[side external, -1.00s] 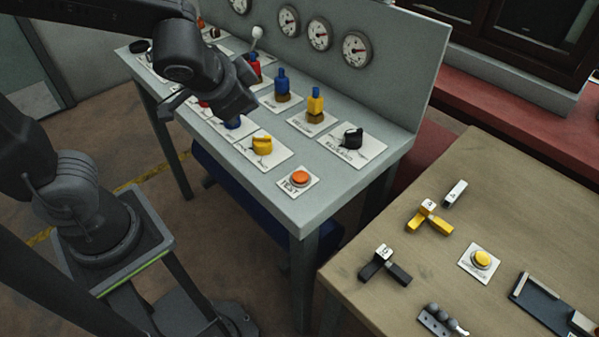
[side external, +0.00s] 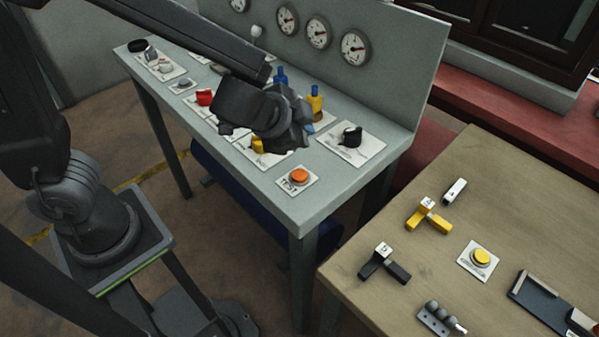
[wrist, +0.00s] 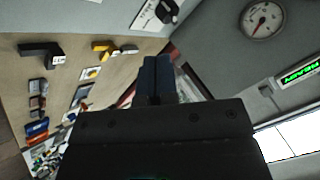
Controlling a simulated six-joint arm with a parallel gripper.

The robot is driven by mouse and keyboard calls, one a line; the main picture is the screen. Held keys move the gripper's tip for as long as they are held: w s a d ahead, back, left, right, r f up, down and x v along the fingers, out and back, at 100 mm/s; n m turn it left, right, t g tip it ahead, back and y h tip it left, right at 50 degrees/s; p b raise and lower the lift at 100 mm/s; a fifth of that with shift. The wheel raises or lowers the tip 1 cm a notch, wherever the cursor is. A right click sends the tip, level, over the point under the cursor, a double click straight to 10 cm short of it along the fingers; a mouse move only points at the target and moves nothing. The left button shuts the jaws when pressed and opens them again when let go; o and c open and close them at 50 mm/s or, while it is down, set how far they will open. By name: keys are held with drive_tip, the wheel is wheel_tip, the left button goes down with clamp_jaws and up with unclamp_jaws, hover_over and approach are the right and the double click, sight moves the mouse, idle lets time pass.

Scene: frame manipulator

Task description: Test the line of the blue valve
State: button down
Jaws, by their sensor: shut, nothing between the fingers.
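My gripper (side external: 300,122) is over the grey panel table (side external: 322,205), in front of the yellow fitting and above the yellow valve knob (side external: 257,146). Its fingers are together and empty, pointing ahead in the wrist view (wrist: 157,76). The orange TEST button (side external: 299,175) sits on a white plate at the table's near corner, below and apart from the gripper. The blue fitting (side external: 281,75) shows only its top behind my arm. The blue valve knob on the near row is hidden behind the gripper. The red knob (side external: 204,97) is left of it.
A black selector (side external: 351,137) stands on a white plate right of the gripper. Pressure gauges (side external: 354,46) line the back panel. The wooden table (side external: 375,235) at right holds yellow and black blocks and a yellow button (side external: 481,258). Space above the TEST button is clear.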

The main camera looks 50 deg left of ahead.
sight(300, 176)
drive_tip(key=shift+f, duration=4.15)
drive_tip(key=shift+f, duration=0.2)
drive_tip(key=shift+f, duration=0.25)
drive_tip(key=shift+f, duration=0.45)
drive_tip(key=shift+r, duration=0.9)
drive_tip(key=shift+r, duration=2.5)
